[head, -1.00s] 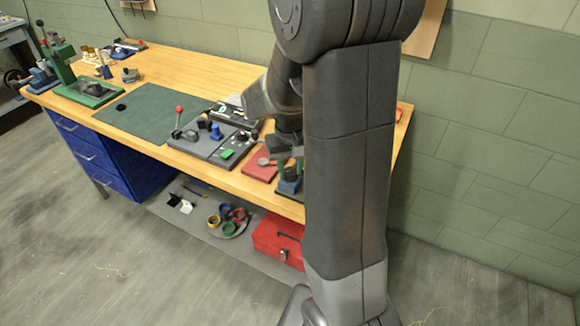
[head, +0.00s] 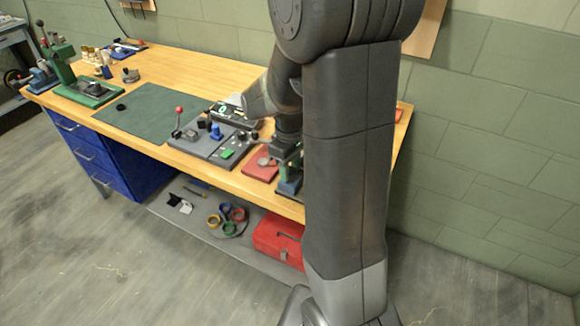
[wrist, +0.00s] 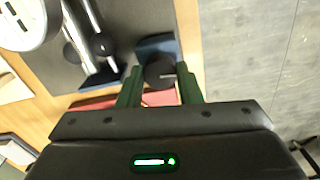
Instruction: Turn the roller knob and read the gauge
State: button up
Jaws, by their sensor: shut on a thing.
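The black round knob (wrist: 160,74) shows in the wrist view, in front of a blue block (wrist: 157,45). My gripper (wrist: 159,82) has its two green fingers on either side of the knob and is shut on it. A pale round face (wrist: 22,20), which looks like the gauge, is cut off at the upper left of the wrist view; its reading cannot be made out. In the head view my gripper (head: 287,158) is over the right end of the bench, and the knob is hidden by my arm.
The wooden bench (head: 180,66) holds a grey fixture plate (head: 205,148) with a red-tipped lever (head: 179,109), and a red plate (head: 259,168). A green mat (head: 150,112) is mostly clear. A red toolbox (head: 275,240) sits on the shelf below.

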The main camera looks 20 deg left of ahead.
dwell(0.4)
jog(key=o, duration=1)
jog(key=shift+r, duration=0.15)
notch_tip(320, 180, up, 14)
jog(key=shift+f, duration=0.2)
notch_tip(320, 180, down, 14)
dwell(0.4)
